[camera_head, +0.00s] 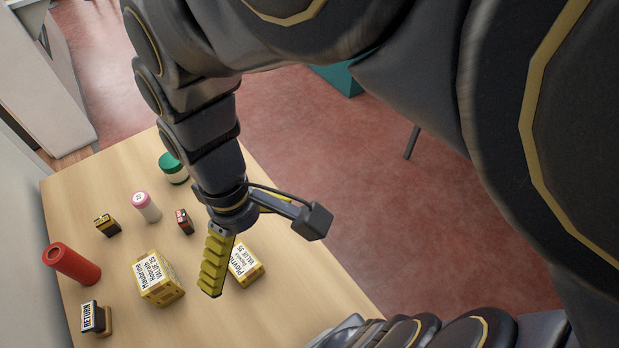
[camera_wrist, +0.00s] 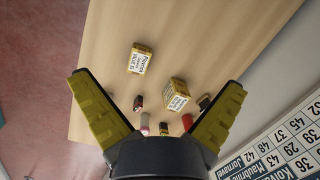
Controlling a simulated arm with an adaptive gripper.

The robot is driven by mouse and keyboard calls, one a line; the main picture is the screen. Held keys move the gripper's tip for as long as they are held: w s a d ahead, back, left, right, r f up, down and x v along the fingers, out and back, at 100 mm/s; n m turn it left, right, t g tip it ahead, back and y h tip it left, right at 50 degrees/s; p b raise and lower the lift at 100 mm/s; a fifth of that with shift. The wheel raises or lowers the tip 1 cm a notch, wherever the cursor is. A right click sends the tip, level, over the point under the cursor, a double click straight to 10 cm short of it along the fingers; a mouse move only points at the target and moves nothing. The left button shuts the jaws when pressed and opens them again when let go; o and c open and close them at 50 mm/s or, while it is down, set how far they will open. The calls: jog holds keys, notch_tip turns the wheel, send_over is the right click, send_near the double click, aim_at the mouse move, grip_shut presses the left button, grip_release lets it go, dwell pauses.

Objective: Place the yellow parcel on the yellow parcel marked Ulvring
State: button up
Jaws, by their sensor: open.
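Two yellow parcels stand apart on the wooden counter. The larger one (camera_head: 158,278) has a white label that seems to read Maudorine; it also shows in the wrist view (camera_wrist: 175,94). The smaller one (camera_head: 246,264) has a label with VALUE on it and stands to its right; it also shows in the wrist view (camera_wrist: 141,59). I cannot read Ulvring on either label. My gripper (camera_wrist: 158,82) is open and empty, its yellow fingers spread wide above the counter. In the head view one finger partly covers the smaller parcel's left side.
On the counter (camera_head: 205,322) are a red cylinder (camera_head: 72,263), a RETURN block (camera_head: 96,319), a yellow-black block (camera_head: 107,225), a pink-capped bottle (camera_head: 146,207), a small red-black box (camera_head: 184,221) and a green-lidded jar (camera_head: 173,168). A number board (camera_wrist: 285,142) shows in the wrist view. The counter's right side is clear.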

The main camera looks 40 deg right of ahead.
jog(key=s+d+r+m, duration=0.1)
jog(key=s+d+m, duration=0.1)
jog(key=s+m, duration=0.2)
jog(key=shift+s+d+r, duration=0.35)
jog(key=shift+s+d, duration=0.05)
jog(key=shift+s, duration=0.6)
